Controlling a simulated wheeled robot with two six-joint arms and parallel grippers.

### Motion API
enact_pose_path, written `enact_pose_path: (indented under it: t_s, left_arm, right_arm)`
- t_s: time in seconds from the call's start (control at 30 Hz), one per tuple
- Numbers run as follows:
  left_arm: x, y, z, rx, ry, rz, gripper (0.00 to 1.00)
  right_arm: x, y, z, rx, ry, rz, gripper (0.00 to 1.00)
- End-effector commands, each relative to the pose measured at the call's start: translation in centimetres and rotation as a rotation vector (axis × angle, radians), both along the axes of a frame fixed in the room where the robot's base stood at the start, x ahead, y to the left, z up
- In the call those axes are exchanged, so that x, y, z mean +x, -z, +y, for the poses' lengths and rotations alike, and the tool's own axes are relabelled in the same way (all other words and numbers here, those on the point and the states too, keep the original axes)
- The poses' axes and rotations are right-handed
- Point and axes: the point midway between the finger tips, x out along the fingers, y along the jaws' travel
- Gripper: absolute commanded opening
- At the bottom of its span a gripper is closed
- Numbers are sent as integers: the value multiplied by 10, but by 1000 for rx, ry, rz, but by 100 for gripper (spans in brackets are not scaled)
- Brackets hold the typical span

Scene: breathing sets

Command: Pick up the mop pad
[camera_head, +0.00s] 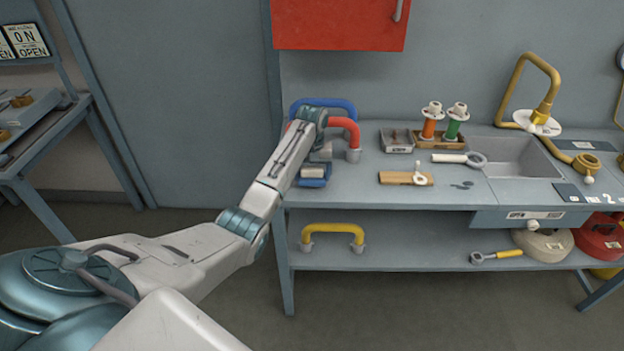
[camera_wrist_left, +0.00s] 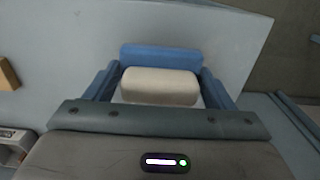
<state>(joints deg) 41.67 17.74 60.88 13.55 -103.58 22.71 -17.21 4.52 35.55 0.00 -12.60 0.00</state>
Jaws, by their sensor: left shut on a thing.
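The mop pad appears to be the cream, rounded block (camera_wrist_left: 158,86) in the left wrist view, with a blue strip along its far side. In the head view a small pale part of it (camera_head: 313,172) shows at the end of my left arm, near the table's left edge. My left gripper (camera_head: 314,177) points down there and is shut on the pad, with blue parts (camera_wrist_left: 213,88) at both sides of it in the wrist view. The arm hides much of the pad in the head view, and I cannot tell whether it touches the tabletop. My right gripper is not in view.
Blue and red pipe bends (camera_head: 353,133) stand just behind the gripper. A grey tray (camera_head: 397,141), a wooden block (camera_head: 396,178) and a white-handled tool (camera_head: 450,158) lie to the right. A sink (camera_head: 518,160) is farther right. A yellow handle (camera_head: 333,231) stands on the lower shelf.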

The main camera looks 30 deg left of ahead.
Motion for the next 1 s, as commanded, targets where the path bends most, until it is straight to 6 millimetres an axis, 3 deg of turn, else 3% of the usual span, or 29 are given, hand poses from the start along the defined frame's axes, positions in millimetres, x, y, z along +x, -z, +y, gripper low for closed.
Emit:
enact_pose_path:
  t_s: [0.07,0.33,0.43,0.5,0.7,1.0]
  left_arm:
    - [2,-12,1,2,0,-7,54]
    - [-28,-18,-53,-1,3,-3,54]
    - [-42,-25,-77,-3,3,-2,54]
    - [-49,-32,-90,-2,2,1,54]
    - [-67,-33,-122,-3,1,1,54]
    - [-77,-30,-140,1,-1,1,54]
  right_arm:
    - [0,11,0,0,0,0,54]
    - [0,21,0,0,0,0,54]
    - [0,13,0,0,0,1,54]
    - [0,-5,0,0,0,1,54]
    - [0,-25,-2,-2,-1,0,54]
    - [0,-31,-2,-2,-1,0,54]
